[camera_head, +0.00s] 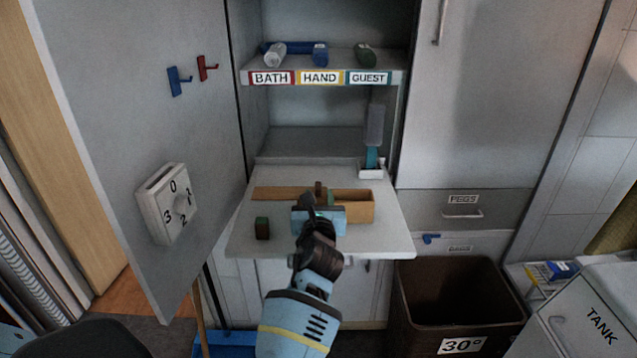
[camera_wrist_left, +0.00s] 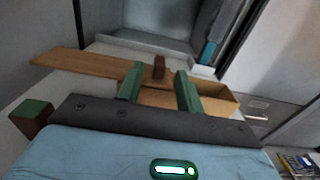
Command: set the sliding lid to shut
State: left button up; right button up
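A wooden box (camera_head: 360,210) stands on the pull-down shelf (camera_head: 390,235) of the cupboard. Its flat sliding lid (camera_head: 275,194) sticks out far to the left, and the box's right part is open. A dark brown knob (camera_head: 318,187) stands up from the lid; it also shows in the left wrist view (camera_wrist_left: 159,66). My left gripper (camera_wrist_left: 159,84) is open. Its two green fingers are on either side of the knob in that view, with a gap; I cannot tell how deep they reach. The gripper hides part of the box's front in the head view. My right gripper is not in view.
A small green-topped block (camera_head: 262,229) stands on the shelf left of the box. A brush in a white holder (camera_head: 371,170) stands behind, right. The open cupboard door (camera_head: 150,110) bounds the left side. A brown bin (camera_head: 450,300) stands below right.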

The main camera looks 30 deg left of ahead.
aim_at(318, 183)
pick_arm(q)
jog(key=b+x, duration=0.1)
jog(key=x, duration=0.4)
jog(key=shift+f, duration=0.15)
jog(key=shift+x, duration=0.95)
jog(key=shift+c, duration=0.5)
grip_shut()
